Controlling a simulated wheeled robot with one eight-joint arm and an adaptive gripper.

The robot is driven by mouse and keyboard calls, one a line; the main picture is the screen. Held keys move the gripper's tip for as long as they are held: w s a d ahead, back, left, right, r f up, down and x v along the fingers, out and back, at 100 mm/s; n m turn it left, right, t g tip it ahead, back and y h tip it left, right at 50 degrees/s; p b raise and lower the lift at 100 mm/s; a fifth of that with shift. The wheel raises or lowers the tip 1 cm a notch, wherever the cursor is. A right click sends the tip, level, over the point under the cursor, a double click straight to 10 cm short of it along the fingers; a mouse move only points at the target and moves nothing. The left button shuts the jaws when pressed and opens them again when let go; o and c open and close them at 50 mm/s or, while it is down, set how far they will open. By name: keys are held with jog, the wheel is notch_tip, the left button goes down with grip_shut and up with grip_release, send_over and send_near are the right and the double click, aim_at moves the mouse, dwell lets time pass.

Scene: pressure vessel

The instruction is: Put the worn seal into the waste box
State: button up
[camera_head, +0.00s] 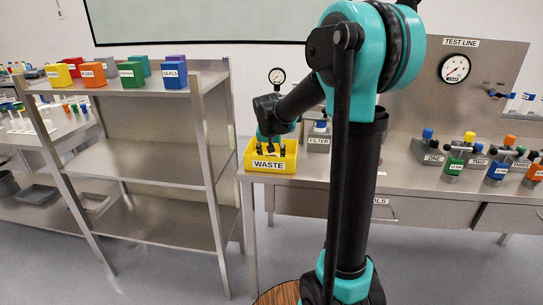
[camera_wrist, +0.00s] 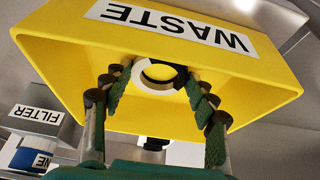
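The yellow waste box (camera_head: 270,165) stands at the left end of the bench in the head view. In the wrist view its yellow wall (camera_wrist: 62,45) and WASTE label fill the upper part. My gripper (camera_head: 269,143) reaches down into the box. In the wrist view my gripper (camera_wrist: 157,76) has its two fingers spread, inside the box. A black ring (camera_wrist: 163,86), apparently the worn seal, and a white ring (camera_wrist: 138,80) lie beyond and between the fingertips, partly overlapping. The fingers do not look closed on either ring.
A block labelled FILTER (camera_head: 318,142) stands right beside the box. A steel shelf (camera_head: 150,160) with coloured boxes is to the left. Valves (camera_head: 455,158) and a gauge panel (camera_head: 455,69) are on the right of the bench.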

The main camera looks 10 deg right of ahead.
jog(key=o, duration=0.4)
jog(key=shift+o, duration=0.2)
jog(key=shift+r, duration=0.1)
jog(key=v, duration=1.2)
jog(key=s+d+f+n, duration=0.1)
jog(key=s+d+f, duration=0.2)
jog(key=s+f, duration=0.8)
jog(key=s+d+f+n+y, duration=0.1)
jog(key=s+d+f+n, duration=0.1)
jog(key=s+f, duration=0.9)
jog(key=s, duration=0.3)
jog(key=shift+s+d+f+n, duration=0.15)
jog(key=shift+s+d+n, duration=0.05)
jog(key=shift+d+n, duration=0.15)
